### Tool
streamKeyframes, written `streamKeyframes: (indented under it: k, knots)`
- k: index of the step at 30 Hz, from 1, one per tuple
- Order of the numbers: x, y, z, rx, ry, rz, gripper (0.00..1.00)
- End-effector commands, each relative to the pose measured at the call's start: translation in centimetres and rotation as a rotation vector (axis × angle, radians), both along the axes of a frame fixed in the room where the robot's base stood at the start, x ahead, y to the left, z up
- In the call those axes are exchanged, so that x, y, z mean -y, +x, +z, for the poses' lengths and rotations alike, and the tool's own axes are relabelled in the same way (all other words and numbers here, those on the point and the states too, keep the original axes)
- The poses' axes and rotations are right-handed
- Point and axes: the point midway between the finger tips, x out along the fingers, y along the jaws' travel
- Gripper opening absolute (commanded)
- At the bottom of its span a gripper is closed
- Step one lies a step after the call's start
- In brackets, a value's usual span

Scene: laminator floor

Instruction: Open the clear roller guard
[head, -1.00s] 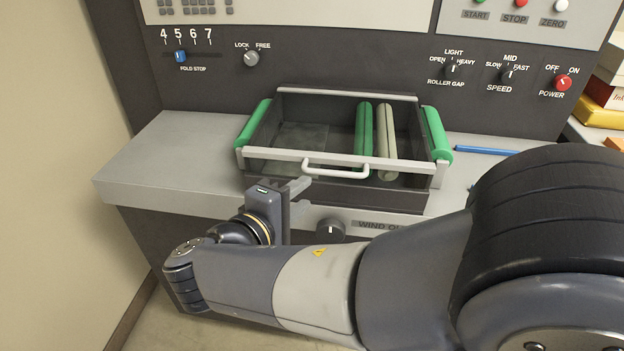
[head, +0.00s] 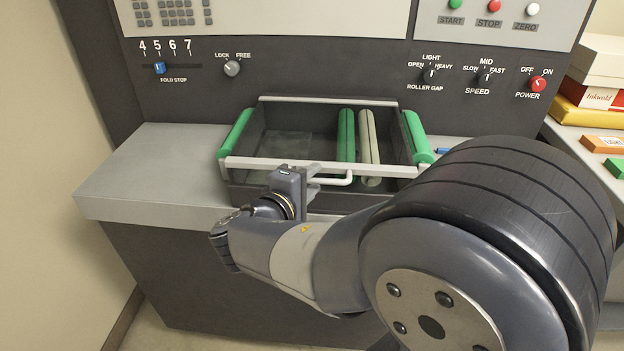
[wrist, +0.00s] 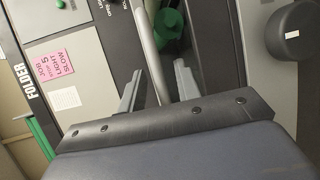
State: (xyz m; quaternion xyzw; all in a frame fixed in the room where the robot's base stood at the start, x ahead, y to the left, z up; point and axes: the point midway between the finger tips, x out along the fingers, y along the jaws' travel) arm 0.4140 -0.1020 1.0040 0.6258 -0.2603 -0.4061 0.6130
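The clear roller guard (head: 272,164) lies down over the green roller (head: 346,136) and the cream roller (head: 369,140) in the head view. Its pale handle (head: 347,181) sticks out at the front and is partly hidden by my gripper. My gripper (head: 316,184) is at the left part of the handle, in front of the guard. In the wrist view my gripper (wrist: 157,82) has its two fingers apart, with a pale bar (wrist: 152,45) running between them. A gap shows around the bar; I cannot tell whether either finger touches it.
Green end rollers (head: 234,134) flank the guard. The grey shelf (head: 150,165) to the left is clear. Knobs such as the roller gap knob (head: 430,76) are on the dark panel behind. Boxes (head: 598,75) stand on a side table at the right. A pink note (wrist: 54,66) shows in the wrist view.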

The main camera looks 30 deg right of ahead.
Motion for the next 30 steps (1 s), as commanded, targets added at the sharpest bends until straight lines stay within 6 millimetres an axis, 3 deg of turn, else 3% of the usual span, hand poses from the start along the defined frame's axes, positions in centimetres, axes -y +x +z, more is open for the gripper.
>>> streamKeyframes:
  k: [13, 24, 30]
  knots:
    - [0.55, 0.34, -0.12, 0.0, 0.0, 0.001, 0.31]
    - [0.54, 0.27, -0.32, -0.004, 0.003, 0.0, 0.01]
    - [0.54, 0.25, -0.42, -0.006, 0.003, 0.0, 0.0]
